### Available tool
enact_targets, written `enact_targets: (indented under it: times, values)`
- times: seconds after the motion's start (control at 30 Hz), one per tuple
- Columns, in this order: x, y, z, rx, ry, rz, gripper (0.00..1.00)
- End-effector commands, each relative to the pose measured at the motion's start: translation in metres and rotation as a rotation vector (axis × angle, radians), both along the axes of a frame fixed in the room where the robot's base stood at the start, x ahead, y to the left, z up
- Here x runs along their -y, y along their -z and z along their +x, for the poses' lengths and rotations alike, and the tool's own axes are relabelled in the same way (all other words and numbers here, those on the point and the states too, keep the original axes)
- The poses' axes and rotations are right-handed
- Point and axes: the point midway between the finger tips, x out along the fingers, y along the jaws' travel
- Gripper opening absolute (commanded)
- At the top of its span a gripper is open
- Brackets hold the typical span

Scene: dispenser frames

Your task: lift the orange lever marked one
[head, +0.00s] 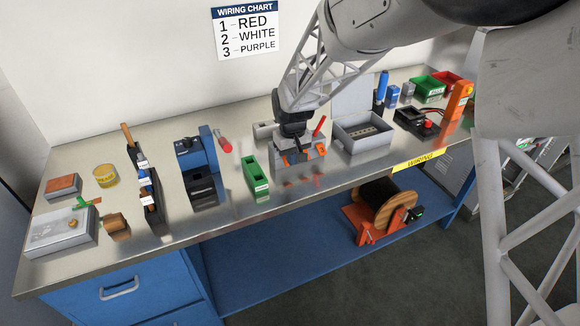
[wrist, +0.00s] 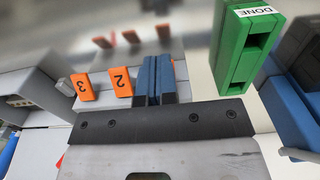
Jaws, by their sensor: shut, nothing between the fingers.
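The grey lever block (head: 288,172) stands on the bench in the head view, with small orange levers at its front. Their numbers are too small to read there. In the wrist view, the orange lever marked 2 (wrist: 119,82) is just left of my gripper (wrist: 160,60), and the orange lever marked 3 (wrist: 81,87) is farther left. My gripper is shut and empty, low at the block in the head view (head: 296,150). Contact with a lever cannot be told.
A green tray marked DONE (head: 255,178) stands left of the block; it also shows in the wrist view (wrist: 240,50). A grey open box (head: 363,145) stands close on the right. A red-handled tool (head: 319,125) rises behind the block. The bench front edge is near.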

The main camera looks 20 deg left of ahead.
Motion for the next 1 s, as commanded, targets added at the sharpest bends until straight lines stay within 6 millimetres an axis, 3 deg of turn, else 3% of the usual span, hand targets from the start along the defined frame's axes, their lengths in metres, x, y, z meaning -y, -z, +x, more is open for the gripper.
enact_targets:
  times: [1.0]
  values:
    - [-0.0018,-0.0063,0.0018,0.000,0.000,0.000,0.00]
